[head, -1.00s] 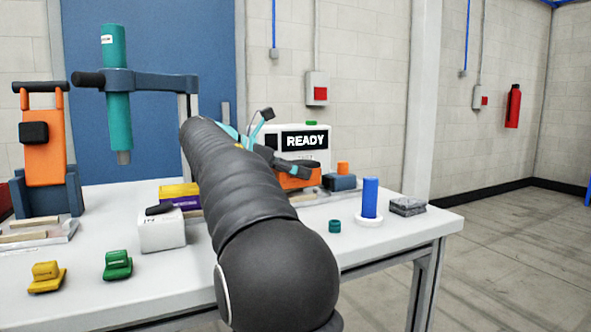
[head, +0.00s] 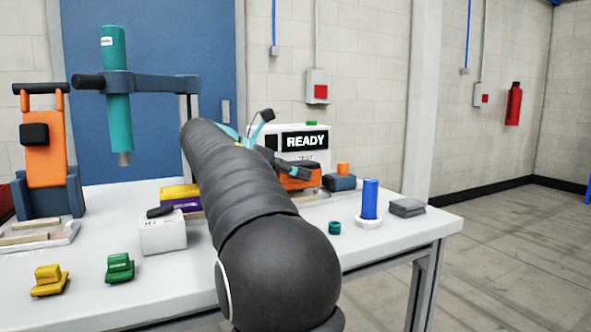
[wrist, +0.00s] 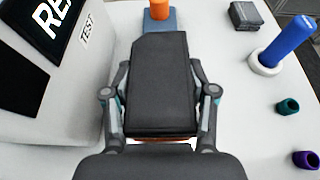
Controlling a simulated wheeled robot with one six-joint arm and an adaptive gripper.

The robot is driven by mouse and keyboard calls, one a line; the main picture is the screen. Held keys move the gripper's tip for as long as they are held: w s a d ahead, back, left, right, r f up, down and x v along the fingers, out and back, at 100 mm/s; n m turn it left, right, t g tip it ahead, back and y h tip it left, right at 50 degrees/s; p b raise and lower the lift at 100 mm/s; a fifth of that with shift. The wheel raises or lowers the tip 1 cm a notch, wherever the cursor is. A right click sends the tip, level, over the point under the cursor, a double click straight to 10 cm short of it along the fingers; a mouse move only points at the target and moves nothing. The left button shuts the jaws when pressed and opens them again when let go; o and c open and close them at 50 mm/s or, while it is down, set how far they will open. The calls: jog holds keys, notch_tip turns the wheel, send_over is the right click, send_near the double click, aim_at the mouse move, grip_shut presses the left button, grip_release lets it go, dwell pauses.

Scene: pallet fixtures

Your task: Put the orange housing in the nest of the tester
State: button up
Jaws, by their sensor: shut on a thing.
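The tester (head: 306,150) is a white box with a READY screen at the back of the table; its side also shows in the wrist view (wrist: 75,110). The orange housing (head: 299,183) is low in front of the tester, partly hidden by my gripper (head: 292,170). My gripper is shut on the housing.
A blue block with an orange peg (head: 342,170) is right of the housing. A blue cylinder on a white ring (head: 370,200), a teal ring (head: 334,228) and grey pads (head: 407,207) stand farther right. A white box (head: 163,235) and green part (head: 120,267) are left.

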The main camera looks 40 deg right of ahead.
jog(key=shift+f, duration=0.55)
dwell(0.6)
jog(key=shift+p, duration=1.05)
dwell(1.1)
jog(key=shift+f, duration=0.65)
dwell(0.7)
jog(key=o, duration=1.3)
notch_tip(320, 180, up, 10)
dwell(0.3)
